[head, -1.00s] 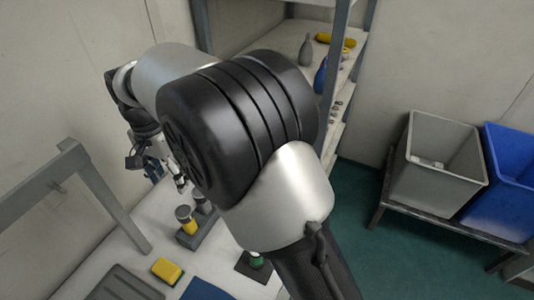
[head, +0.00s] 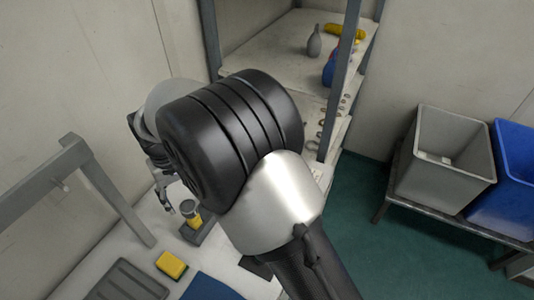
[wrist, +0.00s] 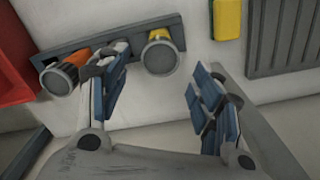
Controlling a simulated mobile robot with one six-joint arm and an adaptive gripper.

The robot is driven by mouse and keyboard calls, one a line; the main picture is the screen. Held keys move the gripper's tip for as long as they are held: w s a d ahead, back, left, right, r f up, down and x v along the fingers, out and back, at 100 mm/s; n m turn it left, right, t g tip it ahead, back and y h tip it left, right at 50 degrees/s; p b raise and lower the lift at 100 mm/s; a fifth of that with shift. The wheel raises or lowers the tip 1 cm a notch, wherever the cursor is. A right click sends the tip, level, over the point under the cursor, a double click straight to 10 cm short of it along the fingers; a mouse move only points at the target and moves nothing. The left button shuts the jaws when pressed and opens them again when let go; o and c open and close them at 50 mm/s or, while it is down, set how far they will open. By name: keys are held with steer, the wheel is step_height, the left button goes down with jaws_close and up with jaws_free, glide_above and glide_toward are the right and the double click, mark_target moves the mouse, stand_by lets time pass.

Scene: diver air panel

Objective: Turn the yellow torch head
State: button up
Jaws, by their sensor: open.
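The yellow torch (head: 195,219) stands in a grey holder (head: 199,236) on the bench, its dark round head (head: 189,207) on top. In the wrist view the torch's grey head (wrist: 160,56) faces the camera, with a little yellow body (wrist: 159,34) behind it. An orange torch (wrist: 74,65) sits in the same holder to its left. My gripper (wrist: 156,84) is open, its blue-padded fingers to the left and right of the yellow torch's head. The left finger partly covers the holder between the torches. In the head view my gripper (head: 173,205) is just left of the torch, partly hidden by my arm.
A yellow sponge (head: 171,264), a ribbed dark tray (head: 127,281) and a blue mat (head: 208,288) lie nearer on the bench. A grey frame (head: 100,185) rises at left. A red object (wrist: 14,62) edges the wrist view. Shelves and bins stand behind and right.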

mark_target(187, 206)
step_height(187, 206, down, 6)
steer(key=shift+r, duration=0.2)
steer(key=shift+f+n, duration=0.3)
steer(key=n+b, duration=0.2)
steer(key=n, duration=0.2)
step_height(187, 206, up, 18)
steer(key=p, duration=0.4)
steer(key=d+r+m+y+b, duration=0.1)
steer(key=d+r+m+b, duration=0.1)
steer(key=d+m, duration=0.5)
steer(key=s+d+r+m+b, duration=0.1)
steer(key=d+r+m+b, duration=0.2)
steer(key=d, duration=1.1)
steer(key=shift+s+d+m+y+b, duration=0.3)
steer(key=shift+m+b, duration=0.6)
steer(key=shift+m, duration=1)
steer(key=shift+w+d, duration=0.1)
